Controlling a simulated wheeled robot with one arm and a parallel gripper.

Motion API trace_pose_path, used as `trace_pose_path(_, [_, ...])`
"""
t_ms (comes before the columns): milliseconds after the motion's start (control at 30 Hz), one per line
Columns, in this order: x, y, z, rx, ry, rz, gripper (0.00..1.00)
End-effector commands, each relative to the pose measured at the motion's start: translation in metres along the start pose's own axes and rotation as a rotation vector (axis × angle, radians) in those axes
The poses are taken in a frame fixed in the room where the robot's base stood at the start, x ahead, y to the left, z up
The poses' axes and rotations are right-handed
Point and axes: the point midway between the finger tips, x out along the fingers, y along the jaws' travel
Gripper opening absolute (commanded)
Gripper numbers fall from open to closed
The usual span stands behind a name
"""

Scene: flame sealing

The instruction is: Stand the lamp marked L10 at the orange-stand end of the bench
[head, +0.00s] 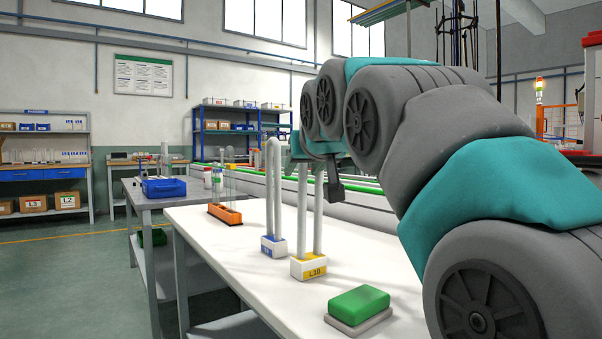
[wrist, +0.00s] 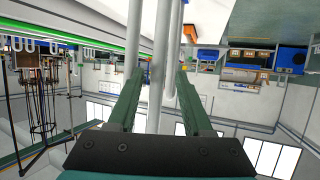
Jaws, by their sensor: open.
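The lamp marked L10 (head: 310,267) stands upright on the white bench (head: 205,260). It has a white base with a yellow top and two pale upright tubes; its upper end is hidden behind my gripper (head: 299,147). In the wrist view, my gripper (wrist: 159,74) is open, with pale tubes (wrist: 158,45) between its green fingers. I cannot tell whether the fingers touch them. The orange stand (head: 226,214), holding clear tubes, is at the bench's far left end.
A lamp with a blue-topped base (head: 273,246) stands close behind and left of L10, between it and the orange stand. A green block (head: 358,303) on a grey tray lies at the near end. Bare bench lies left of the lamps.

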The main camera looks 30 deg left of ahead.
Motion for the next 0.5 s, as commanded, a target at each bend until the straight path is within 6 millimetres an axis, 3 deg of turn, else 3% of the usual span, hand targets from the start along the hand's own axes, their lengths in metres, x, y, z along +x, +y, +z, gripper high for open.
trace_pose_path(400, [-0.080, 0.001, -0.001, 0.001, 0.002, 0.000, 0.50])
trace_pose_path(500, [-0.090, 0.000, -0.001, 0.000, 0.001, 0.000, 0.50])
